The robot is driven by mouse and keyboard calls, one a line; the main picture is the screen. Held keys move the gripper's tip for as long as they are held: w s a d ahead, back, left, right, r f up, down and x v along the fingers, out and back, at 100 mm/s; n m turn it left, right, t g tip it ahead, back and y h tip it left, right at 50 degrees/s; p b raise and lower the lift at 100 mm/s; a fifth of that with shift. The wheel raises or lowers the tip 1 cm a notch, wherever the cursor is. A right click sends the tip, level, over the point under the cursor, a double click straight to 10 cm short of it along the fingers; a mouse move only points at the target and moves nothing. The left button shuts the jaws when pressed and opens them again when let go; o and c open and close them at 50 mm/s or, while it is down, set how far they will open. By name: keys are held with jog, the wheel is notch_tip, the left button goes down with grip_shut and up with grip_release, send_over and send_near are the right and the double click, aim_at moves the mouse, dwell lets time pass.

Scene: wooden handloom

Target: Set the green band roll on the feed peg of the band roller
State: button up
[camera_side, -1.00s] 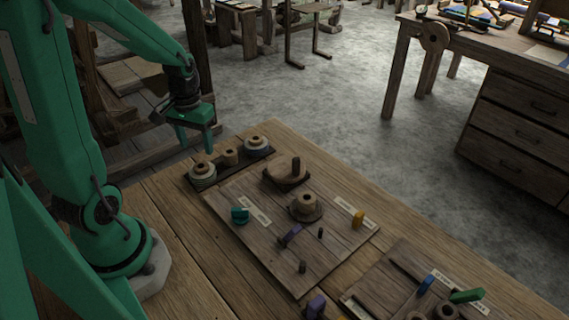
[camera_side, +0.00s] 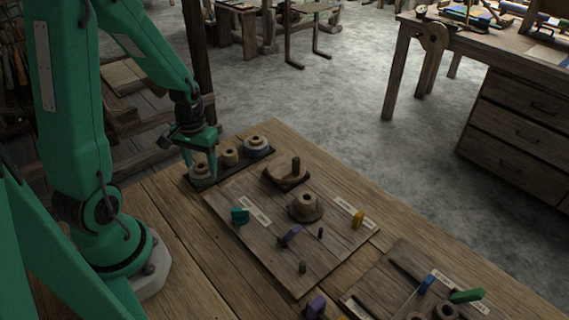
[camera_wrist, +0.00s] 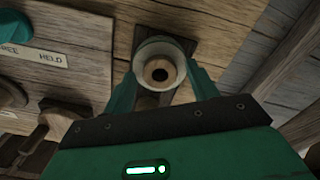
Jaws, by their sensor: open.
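My gripper (camera_side: 200,160) is low over the left end of the roll rack, its fingers open on either side of a pale roll (camera_side: 203,175). In the wrist view the roll (camera_wrist: 160,52), with a wooden core and dark centre hole, sits between the open fingers (camera_wrist: 163,82). Its band looks pale grey-green, and I cannot tell whether the fingers touch it. The band roller board (camera_side: 255,240) carries an upright dark peg (camera_side: 296,166) on a rounded wooden base, which seems to be the feed peg; it is bare. A wooden spool (camera_side: 307,203) stands nearby on the board.
The dark rack (camera_side: 243,164) also holds a tan roll (camera_side: 230,156) and a grey-blue roll (camera_side: 256,144). Another board (camera_side: 400,280) lies at front right.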

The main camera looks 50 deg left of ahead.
jog(key=c, duration=0.8)
jog(key=shift+r, duration=0.1)
jog(key=shift+r, duration=2.7)
